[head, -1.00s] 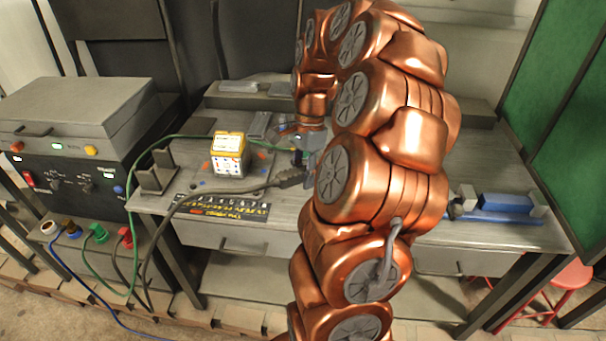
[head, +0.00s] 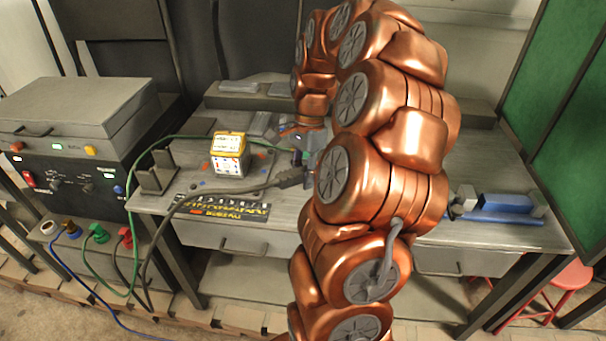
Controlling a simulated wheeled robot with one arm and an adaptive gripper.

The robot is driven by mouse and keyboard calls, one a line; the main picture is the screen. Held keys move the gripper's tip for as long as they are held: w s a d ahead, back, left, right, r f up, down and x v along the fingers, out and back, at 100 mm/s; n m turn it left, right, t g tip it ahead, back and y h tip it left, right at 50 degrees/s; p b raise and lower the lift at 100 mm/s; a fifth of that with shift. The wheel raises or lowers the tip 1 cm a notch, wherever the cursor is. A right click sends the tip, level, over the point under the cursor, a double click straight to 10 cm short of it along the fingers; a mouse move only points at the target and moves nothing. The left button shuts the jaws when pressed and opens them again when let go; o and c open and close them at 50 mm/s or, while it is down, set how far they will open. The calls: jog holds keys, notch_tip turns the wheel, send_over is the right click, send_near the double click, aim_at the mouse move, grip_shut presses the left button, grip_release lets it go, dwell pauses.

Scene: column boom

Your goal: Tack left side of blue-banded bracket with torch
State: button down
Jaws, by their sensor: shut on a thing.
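My gripper (head: 306,149) is over the workbench, mostly hidden behind my copper-coloured arm. Only a small part of it shows at the arm's left edge. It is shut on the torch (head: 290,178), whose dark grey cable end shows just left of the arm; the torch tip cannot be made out. I cannot pick out the blue-banded bracket; the bench area around the gripper is largely covered by my arm. Whether the torch touches anything is hidden.
On the workbench (head: 160,203) stand a yellow-topped box (head: 230,154), a grey stand (head: 157,172) and a marked black strip (head: 222,208). A blue clamp-like tool (head: 503,203) lies at right. A welding power unit (head: 75,170) stands left, with cables crossing to the bench. Green screens (head: 560,110) stand right.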

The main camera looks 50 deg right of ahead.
dwell(0.4)
jog(key=shift+w+a+r+p, duration=0.15)
jog(key=shift+a+r+p, duration=0.15)
jog(key=shift+r, duration=1.15)
jog(key=shift+w+a+r+p, duration=0.15)
jog(key=shift+r+p, duration=0.15)
jog(key=shift+r, duration=1.2)
jog(key=shift+w+a+r+p, duration=0.1)
jog(key=shift+a+r+p, duration=0.2)
jog(key=shift+r, duration=1.15)
jog(key=shift+r, duration=0.1)
